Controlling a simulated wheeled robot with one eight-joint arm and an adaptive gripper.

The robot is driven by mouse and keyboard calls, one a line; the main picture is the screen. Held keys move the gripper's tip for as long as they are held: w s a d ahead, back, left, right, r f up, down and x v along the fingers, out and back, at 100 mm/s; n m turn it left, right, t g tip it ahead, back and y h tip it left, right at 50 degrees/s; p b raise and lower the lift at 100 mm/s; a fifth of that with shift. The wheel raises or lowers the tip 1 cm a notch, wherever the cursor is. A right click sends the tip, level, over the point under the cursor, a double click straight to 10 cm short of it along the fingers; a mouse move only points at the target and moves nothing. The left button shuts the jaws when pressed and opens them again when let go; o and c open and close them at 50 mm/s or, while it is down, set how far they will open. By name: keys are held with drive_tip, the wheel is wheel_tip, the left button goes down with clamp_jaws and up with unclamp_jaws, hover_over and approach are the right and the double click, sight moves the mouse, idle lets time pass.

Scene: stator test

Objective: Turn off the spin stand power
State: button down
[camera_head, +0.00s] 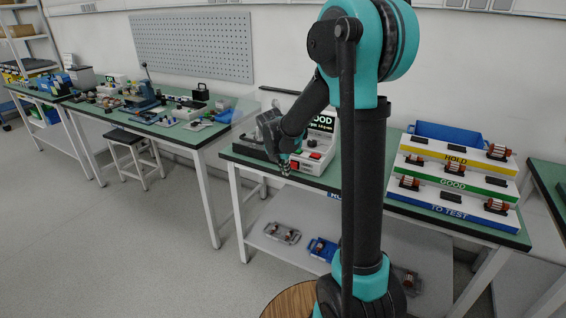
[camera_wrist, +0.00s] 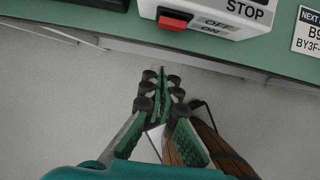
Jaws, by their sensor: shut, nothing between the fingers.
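The white unit with a lit "GOOD" display (camera_head: 322,122) stands on the green-topped bench, partly behind my arm. In the wrist view its white housing (camera_wrist: 215,22) shows at the top, with a "STOP" label cut off by the frame edge. A red switch (camera_wrist: 173,22) sits on its front beside "OFF" and "ON" labels; I cannot tell which position it is in. My gripper (camera_head: 286,171) points down near the front of the unit. In the wrist view the gripper (camera_wrist: 163,90) is shut and empty, over the floor in front of the bench edge, apart from the switch.
The bench edge (camera_wrist: 250,68) runs between gripper and unit. To the right stands a stepped rack (camera_head: 452,185) labelled HOLD, GOOD and TO TEST, holding several red parts. A lower shelf (camera_head: 270,243) carries trays. Another bench (camera_head: 175,130) and a stool (camera_head: 132,145) stand left. Floor in front is clear.

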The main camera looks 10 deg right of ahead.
sight(290, 163)
drive_tip(key=shift+w+d+r, duration=0.15)
drive_tip(key=shift+w+d, duration=0.45)
drive_tip(key=shift+w, duration=0.2)
drive_tip(key=shift+w+d+r, duration=0.15)
drive_tip(key=shift+w+d, duration=0.4)
drive_tip(key=shift+w, duration=0.25)
drive_tip(key=shift+w+d+r+g+y, duration=0.15)
drive_tip(key=shift+w+d+g+y, duration=0.15)
drive_tip(key=shift+w+d+g, duration=0.1)
drive_tip(key=shift+a, duration=0.15)
drive_tip(key=shift+r, duration=0.75)
drive_tip(key=shift+s, duration=0.1)
